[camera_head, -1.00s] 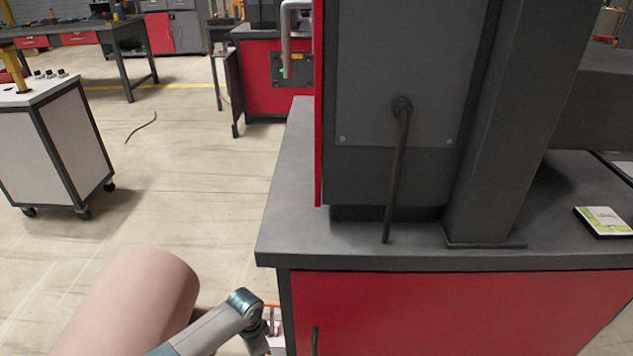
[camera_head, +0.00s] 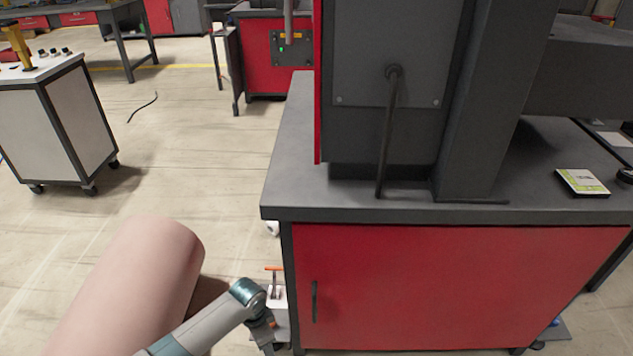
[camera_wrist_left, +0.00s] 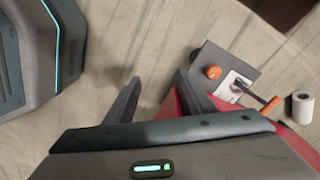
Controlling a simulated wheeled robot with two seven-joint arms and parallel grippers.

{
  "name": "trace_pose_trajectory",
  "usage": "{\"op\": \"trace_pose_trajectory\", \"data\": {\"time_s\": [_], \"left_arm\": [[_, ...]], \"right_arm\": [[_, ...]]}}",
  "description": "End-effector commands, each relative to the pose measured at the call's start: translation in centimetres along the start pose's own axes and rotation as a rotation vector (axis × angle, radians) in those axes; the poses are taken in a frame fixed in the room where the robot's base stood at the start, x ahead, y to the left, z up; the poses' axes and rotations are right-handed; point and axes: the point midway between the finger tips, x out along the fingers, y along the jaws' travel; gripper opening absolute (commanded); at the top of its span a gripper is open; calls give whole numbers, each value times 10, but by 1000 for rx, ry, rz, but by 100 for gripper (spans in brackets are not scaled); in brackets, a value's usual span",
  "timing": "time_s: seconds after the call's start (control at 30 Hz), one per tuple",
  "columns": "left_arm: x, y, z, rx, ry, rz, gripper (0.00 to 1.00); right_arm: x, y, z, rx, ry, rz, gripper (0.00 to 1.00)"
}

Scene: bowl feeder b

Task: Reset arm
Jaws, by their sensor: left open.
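My left arm comes in from the bottom of the head view, beside the left end of the red workbench cabinet (camera_head: 440,270). Its gripper (camera_wrist_left: 160,95) shows in the left wrist view with two dark fingers spread apart and nothing between them. Beyond the fingers are pale floor, a red edge close to the right finger, and a grey plate (camera_wrist_left: 222,58) with an orange knob (camera_wrist_left: 212,72). In the head view the fingers are hard to make out at the bottom edge. My right gripper is in neither view.
A large pale pink cylinder (camera_head: 130,285) is at lower left; I cannot tell what it is. A white trolley (camera_head: 60,120) stands at left. The bench top (camera_head: 290,150) carries a tall grey machine (camera_head: 390,50) and a small booklet (camera_head: 582,182). Floor between trolley and bench is mostly clear.

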Motion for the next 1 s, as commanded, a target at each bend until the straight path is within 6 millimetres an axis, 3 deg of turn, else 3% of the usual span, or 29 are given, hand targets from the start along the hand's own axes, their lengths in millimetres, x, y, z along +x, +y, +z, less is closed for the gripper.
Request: {"op": "trace_pose_trajectory", "data": {"time_s": [0.27,0.57,0.8,1.0], "left_arm": [[6,39,-10,-21,74,19,50],[4,106,-20,-95,218,46,50],[-20,165,-13,-252,386,50,50],[-51,191,14,-415,496,18,50]], "right_arm": [[0,0,0,0,0,0,0],[0,0,0,0,0,0,0],[0,0,0,0,0,0,0],[0,0,0,0,0,0,0]]}}
